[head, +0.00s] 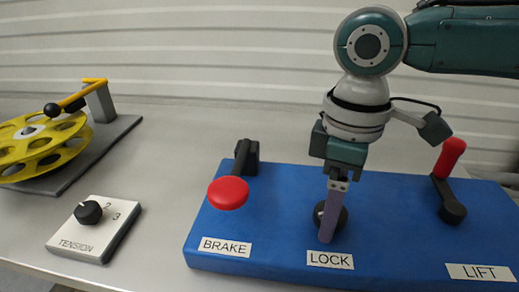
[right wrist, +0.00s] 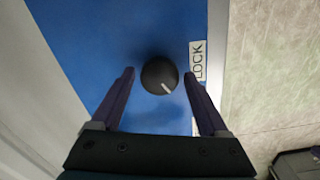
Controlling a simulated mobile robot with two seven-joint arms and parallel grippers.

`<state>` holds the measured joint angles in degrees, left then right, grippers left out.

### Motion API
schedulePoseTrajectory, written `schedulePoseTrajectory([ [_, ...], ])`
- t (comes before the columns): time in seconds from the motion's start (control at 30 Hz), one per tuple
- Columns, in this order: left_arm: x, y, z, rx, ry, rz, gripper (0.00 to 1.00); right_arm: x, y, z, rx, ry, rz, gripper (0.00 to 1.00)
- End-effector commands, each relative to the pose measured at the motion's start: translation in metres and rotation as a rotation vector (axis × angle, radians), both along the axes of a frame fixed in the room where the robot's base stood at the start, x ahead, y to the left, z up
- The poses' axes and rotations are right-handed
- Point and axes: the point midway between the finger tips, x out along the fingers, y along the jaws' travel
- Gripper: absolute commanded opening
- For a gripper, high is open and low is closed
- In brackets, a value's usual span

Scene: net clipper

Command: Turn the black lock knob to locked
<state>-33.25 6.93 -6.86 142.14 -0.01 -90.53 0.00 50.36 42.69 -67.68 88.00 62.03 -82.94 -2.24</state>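The black lock knob (head: 330,216) stands on the blue panel (head: 270,205) behind the LOCK label (head: 330,260). In the right wrist view the round knob (right wrist: 159,76) has a white pointer line running from near its centre towards its lower right edge. My right gripper (head: 329,232) points down at the knob and partly hides it in the head view. In the right wrist view the right gripper (right wrist: 158,74) is open, its purple fingers on either side of the knob with gaps showing. My left gripper is not in view.
On the same panel are a red-topped brake lever (head: 228,193) to the left and a red-handled lift lever (head: 450,158) to the right. A tension dial box (head: 97,230) and a yellow reel with a crank (head: 42,142) stand farther left. Bare table lies between.

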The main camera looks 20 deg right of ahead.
Motion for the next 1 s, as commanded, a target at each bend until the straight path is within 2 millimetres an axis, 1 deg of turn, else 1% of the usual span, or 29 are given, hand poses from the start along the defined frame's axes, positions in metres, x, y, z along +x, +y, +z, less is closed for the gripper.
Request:
schedulePoseTrajectory([
  [0.03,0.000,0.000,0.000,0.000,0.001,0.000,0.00,0.000,0.000,0.000,0.000,0.000,0.000,0.71],
  [0.07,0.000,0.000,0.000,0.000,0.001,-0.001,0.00,0.000,0.000,0.000,0.000,0.000,0.000,0.68],
  [0.63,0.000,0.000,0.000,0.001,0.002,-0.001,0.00,0.000,0.000,0.000,0.000,0.000,0.000,0.04],
  [0.87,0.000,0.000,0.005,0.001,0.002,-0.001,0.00,0.000,0.001,0.002,0.001,0.001,-0.020,0.03],
  [1.0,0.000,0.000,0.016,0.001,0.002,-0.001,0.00,0.000,0.001,0.004,0.002,0.002,-0.070,0.03],
])
